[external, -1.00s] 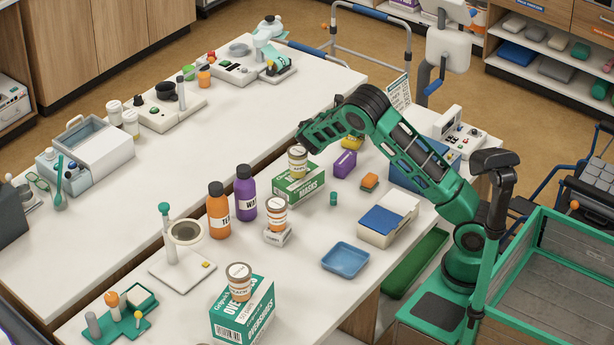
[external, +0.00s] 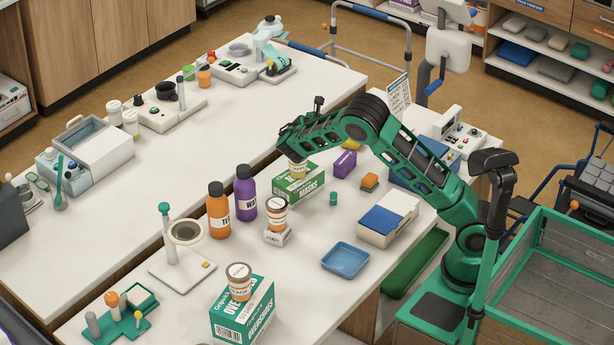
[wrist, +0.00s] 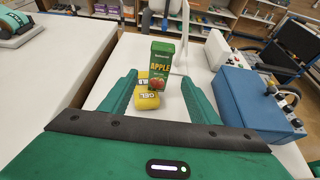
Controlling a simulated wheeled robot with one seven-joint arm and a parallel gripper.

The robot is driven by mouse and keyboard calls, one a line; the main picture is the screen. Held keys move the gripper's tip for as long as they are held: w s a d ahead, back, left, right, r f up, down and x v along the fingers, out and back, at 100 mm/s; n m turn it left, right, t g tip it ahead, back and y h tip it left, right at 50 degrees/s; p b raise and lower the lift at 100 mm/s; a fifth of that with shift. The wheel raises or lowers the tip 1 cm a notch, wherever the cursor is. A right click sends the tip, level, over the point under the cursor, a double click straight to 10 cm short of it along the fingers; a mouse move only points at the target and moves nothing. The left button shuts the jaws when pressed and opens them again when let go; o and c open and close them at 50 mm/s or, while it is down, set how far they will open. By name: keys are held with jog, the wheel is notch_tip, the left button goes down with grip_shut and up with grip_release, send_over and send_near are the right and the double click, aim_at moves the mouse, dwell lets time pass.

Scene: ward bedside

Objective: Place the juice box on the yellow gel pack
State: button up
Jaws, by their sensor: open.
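The green juice box (wrist: 161,60), labelled APPLE, stands upright in the wrist view. The yellow gel pack (wrist: 148,99) lies in front of it, nearer to me; yellow also shows close beside the box's lower part. I cannot tell whether the box touches the pack. My gripper (wrist: 159,77) is open, with one green finger to the left and one to the right of both things in the picture. Nothing is held. In the external view a bit of the yellow gel pack (external: 350,147) shows behind my arm; the juice box is hidden there.
A blue box (wrist: 250,104) stands to the right in the wrist view. Below my arm in the external view are a green glove carton (external: 299,187) with a jar on it and a purple box (external: 345,164). Two bottles, orange (external: 218,222) and purple (external: 245,205), stand left of these.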

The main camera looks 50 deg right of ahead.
jog(key=s+d+m+y, duration=0.1)
jog(key=s+m+y, duration=0.1)
jog(key=s+m, duration=0.2)
jog(key=s+d+r+m+g+y, duration=0.1)
jog(key=s+m+y, duration=0.2)
jog(key=s, duration=0.7)
jog(key=s+d+m+y, duration=0.2)
jog(key=s+m+y, duration=0.1)
jog(key=s+m, duration=0.2)
jog(key=shift+s+r+m, duration=0.2)
jog(key=shift+s+m, duration=0.2)
jog(key=shift+s, duration=0.6)
jog(key=s+a+m+y, duration=0.1)
jog(key=s+m, duration=0.1)
jog(key=s, duration=0.1)
jog(key=s+a+m+y, duration=0.1)
jog(key=s+a+m, duration=0.1)
jog(key=s, duration=0.2)
jog(key=s+a+m+y, duration=0.1)
jog(key=s, duration=0.3)
jog(key=shift+s+a+r+m, duration=0.15)
jog(key=shift+a+r+m, duration=0.05)
jog(key=shift+m, duration=0.2)
jog(key=s+a+m+t+y, duration=0.1)
jog(key=s+a+m+y, duration=0.1)
jog(key=s+a+m, duration=0.3)
jog(key=s+a+f, duration=0.1)
jog(key=s+a, duration=0.2)
jog(key=s, duration=0.3)
jog(key=shift+m+y, duration=0.4)
